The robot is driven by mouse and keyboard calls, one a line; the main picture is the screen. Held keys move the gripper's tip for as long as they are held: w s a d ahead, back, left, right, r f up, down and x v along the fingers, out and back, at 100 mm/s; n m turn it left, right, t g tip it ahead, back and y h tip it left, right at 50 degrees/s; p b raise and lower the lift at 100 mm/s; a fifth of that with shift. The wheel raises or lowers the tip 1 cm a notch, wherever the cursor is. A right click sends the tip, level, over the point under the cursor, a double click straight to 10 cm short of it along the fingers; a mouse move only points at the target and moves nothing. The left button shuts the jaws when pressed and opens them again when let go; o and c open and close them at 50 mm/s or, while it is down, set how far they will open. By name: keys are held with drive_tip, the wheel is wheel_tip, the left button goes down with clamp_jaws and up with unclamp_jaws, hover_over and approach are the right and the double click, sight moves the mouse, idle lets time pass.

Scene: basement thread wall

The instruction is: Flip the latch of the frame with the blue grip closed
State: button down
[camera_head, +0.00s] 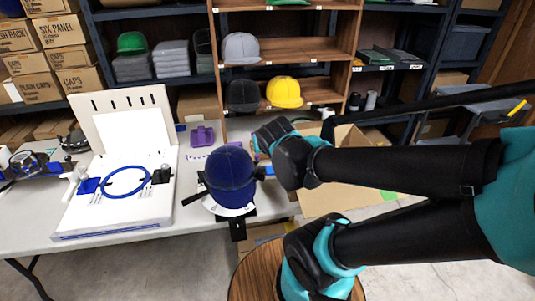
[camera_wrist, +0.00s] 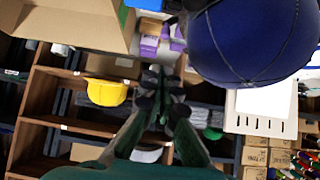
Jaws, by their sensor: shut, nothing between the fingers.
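A dark blue cap (camera_head: 230,178) sits on a holder with a white base at the table's front edge. A small blue part (camera_head: 268,172) shows at its right side; I cannot tell whether it is the blue grip. The cap also fills the upper right of the wrist view (camera_wrist: 250,40). On a white board to the left lies a blue ring frame (camera_head: 125,181) with a blue block (camera_head: 88,186) at its left and a black block at its right. I cannot make out the latch's state. My gripper (camera_wrist: 160,80) is shut and empty, beside the cap; in the head view my wrist partly hides it.
An open cardboard box (camera_head: 330,195) stands right of the cap, below my arm. A purple object (camera_head: 202,136) lies behind the cap. Shelves with caps, including a yellow cap (camera_head: 284,92), line the back. Another device (camera_head: 35,165) stands at the far left.

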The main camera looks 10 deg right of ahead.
drive_tip(key=s+r, duration=0.2)
drive_tip(key=s, duration=0.5)
drive_tip(key=shift+a+r, duration=0.15)
drive_tip(key=shift+r, duration=0.2)
idle(0.4)
drive_tip(key=s+d+f+g, duration=0.1)
drive_tip(key=d+f+g, duration=0.1)
drive_tip(key=f, duration=0.5)
drive_tip(key=s+d+f+g, duration=0.2)
drive_tip(key=d+f+g, duration=0.1)
drive_tip(key=f, duration=0.4)
drive_tip(key=shift+s+d+f+n+g, duration=0.15)
drive_tip(key=shift+n+g, duration=0.15)
